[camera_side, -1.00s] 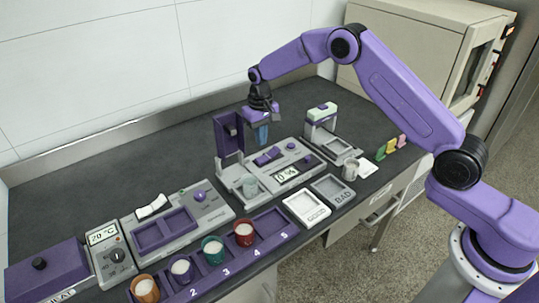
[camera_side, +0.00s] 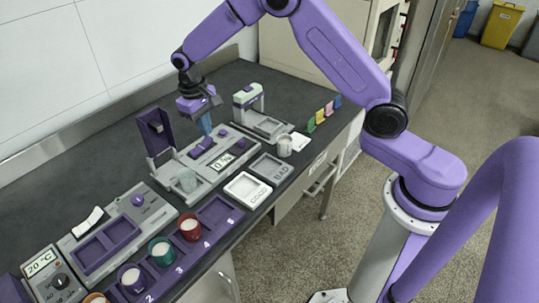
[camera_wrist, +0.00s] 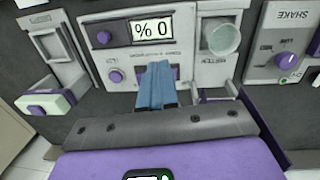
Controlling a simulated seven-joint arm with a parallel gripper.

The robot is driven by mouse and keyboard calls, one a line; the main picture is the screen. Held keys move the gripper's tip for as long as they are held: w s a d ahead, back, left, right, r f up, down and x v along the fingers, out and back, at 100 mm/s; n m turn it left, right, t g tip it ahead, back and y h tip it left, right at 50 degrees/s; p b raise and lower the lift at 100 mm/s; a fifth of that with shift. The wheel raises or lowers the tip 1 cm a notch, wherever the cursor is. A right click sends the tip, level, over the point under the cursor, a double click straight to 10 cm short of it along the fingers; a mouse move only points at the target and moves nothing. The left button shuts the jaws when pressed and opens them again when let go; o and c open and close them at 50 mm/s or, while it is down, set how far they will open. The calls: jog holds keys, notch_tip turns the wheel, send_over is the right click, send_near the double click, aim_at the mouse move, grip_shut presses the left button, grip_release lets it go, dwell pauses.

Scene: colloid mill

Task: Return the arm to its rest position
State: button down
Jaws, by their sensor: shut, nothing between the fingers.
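My gripper (camera_side: 205,125) is shut, with its blue fingers pressed together and nothing between them. It points down above the grey and purple machine with the "% 0" display (camera_side: 222,160). In the wrist view the shut fingertips (camera_wrist: 157,68) overlap the machine's near part, beside its display (camera_wrist: 152,29); the gap below them cannot be judged. A pale translucent cup (camera_side: 187,181) stands at the machine's front end, apart from the fingers, and also shows in the wrist view (camera_wrist: 222,40). The arm is bent and reaches over the bench.
A purple upright panel (camera_side: 155,132) stands left of my gripper, and a green-topped device (camera_side: 248,95) right of it. Trays marked GOOD (camera_side: 247,189) and BAD (camera_side: 271,167) lie in front. A numbered rack (camera_side: 222,212) holds several cups. Air above the bench is clear.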

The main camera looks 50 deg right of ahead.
jog(key=s+a+r+n, duration=0.35)
jog(key=s+r, duration=0.25)
jog(key=s, duration=0.5)
jog(key=s+d+r+n, duration=0.1)
jog(key=s+d+n, duration=0.1)
jog(key=s, duration=0.7)
jog(key=s+d+r+n, duration=0.1)
jog(key=s+d+n, duration=0.2)
jog(key=s, duration=0.6)
jog(key=s+d+r+n+y, duration=0.1)
jog(key=s+d+r+n, duration=0.1)
jog(key=s, duration=0.7)
jog(key=shift+d+n+t, duration=0.3)
jog(key=shift+d+n, duration=0.35)
jog(key=shift+r, duration=0.1)
